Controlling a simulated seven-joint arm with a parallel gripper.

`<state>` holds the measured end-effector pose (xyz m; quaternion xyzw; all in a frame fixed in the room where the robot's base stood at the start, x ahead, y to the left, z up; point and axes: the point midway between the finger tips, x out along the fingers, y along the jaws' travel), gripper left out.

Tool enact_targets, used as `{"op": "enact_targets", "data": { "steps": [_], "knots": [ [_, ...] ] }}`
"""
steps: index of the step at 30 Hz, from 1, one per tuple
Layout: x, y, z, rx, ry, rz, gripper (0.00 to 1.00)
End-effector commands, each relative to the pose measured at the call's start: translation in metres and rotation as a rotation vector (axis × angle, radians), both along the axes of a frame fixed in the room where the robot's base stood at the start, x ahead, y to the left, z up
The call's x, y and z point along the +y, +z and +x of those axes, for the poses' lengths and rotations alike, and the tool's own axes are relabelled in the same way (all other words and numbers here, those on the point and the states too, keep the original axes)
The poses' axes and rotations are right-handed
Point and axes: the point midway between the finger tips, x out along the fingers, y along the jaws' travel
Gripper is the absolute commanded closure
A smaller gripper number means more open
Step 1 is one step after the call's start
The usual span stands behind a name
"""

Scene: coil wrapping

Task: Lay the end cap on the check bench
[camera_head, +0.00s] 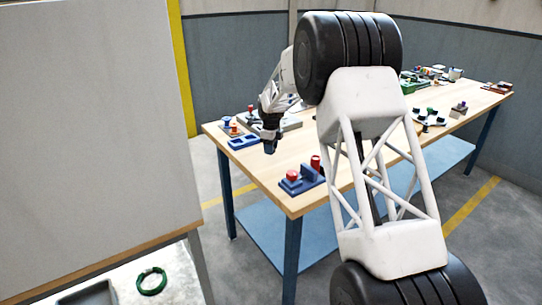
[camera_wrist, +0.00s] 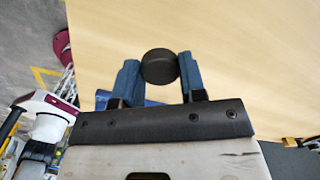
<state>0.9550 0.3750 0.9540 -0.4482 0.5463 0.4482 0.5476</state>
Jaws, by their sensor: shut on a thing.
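My gripper (camera_head: 270,146) hangs over the left part of a light wooden bench (camera_head: 262,172). In the wrist view my gripper (camera_wrist: 159,72) is shut on a round black piece, which looks like the end cap (camera_wrist: 160,66), held between its two blue fingers. The pale bench top (camera_wrist: 235,45) fills most of the wrist view behind the cap. I cannot tell how high the cap is above it. In the head view the cap is too small or hidden to make out.
A blue fixture with red knobs (camera_head: 310,177) stands at the bench's near edge. A blue tray (camera_head: 243,142) and small red and blue pieces (camera_head: 230,124) lie at its left end. A large grey panel (camera_head: 95,110) stands left, with a green coil (camera_head: 152,281) below. Bare wood lies between fixture and tray.

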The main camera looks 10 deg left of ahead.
Motion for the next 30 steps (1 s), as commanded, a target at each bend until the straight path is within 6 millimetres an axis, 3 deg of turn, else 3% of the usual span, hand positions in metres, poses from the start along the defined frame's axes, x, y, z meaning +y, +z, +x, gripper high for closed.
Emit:
{"op": "enact_targets", "data": {
  "steps": [7, 16, 30],
  "knots": [
    [0.0, -0.006, 0.0, 0.001, 0.0, -0.001, 0.84],
    [0.0, -0.035, 0.0, 0.001, 0.0, -0.001, 0.84],
    [0.0, -0.04, 0.0, 0.001, 0.0, -0.001, 0.84]
  ]
}}
